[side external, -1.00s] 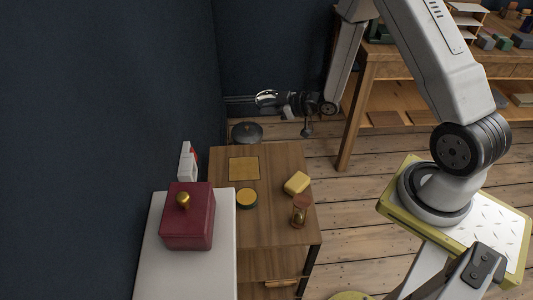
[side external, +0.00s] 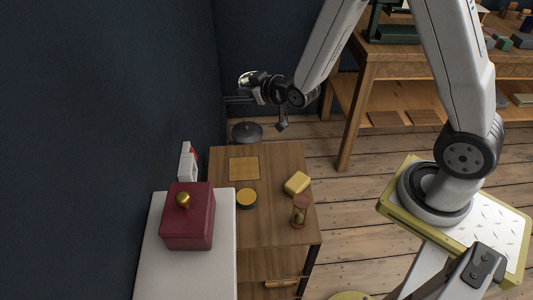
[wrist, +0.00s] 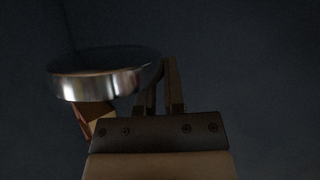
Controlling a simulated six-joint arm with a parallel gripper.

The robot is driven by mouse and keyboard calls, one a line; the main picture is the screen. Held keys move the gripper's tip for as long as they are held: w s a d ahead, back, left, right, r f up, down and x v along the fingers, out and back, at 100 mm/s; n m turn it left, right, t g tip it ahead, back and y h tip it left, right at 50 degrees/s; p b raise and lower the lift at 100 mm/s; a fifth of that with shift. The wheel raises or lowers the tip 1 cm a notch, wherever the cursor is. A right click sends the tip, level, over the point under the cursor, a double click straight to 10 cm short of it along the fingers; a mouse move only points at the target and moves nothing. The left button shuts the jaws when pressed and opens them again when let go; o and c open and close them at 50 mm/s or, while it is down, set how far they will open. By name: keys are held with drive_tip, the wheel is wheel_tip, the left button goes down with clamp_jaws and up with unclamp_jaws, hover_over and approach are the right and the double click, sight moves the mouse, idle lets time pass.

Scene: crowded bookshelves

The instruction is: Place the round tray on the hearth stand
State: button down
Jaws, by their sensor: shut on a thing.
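The round tray (wrist: 105,84) is a shallow, shiny metal disc with a raised rim. In the wrist view its right edge lies at the fingers of my gripper (wrist: 165,68), which is shut on it. In the side view my gripper (side external: 260,86) holds the tray (side external: 248,78) in the air near the dark wall, beyond the far end of the wooden cabinet. A dark round piece with a small knob (side external: 246,132) stands below it, behind the cabinet. I cannot tell for sure which thing is the hearth stand.
The wooden cabinet (side external: 270,222) carries a yellowish square (side external: 244,168), a green-edged round piece (side external: 246,198), a yellow block (side external: 297,183) and an hourglass (side external: 300,211). A red box (side external: 187,222) sits on a white surface at left. A wooden shelf unit (side external: 358,92) stands at back right.

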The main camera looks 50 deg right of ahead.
drive_tip(key=shift+a, duration=0.1)
drive_tip(key=n+y, duration=0.1)
hover_over(255, 231)
wheel_tip(255, 231, down, 25)
drive_tip(key=shift+g, duration=0.3)
drive_tip(key=shift+f, duration=0.15)
drive_tip(key=shift+f, duration=2.8)
drive_tip(key=shift+f, duration=2.1)
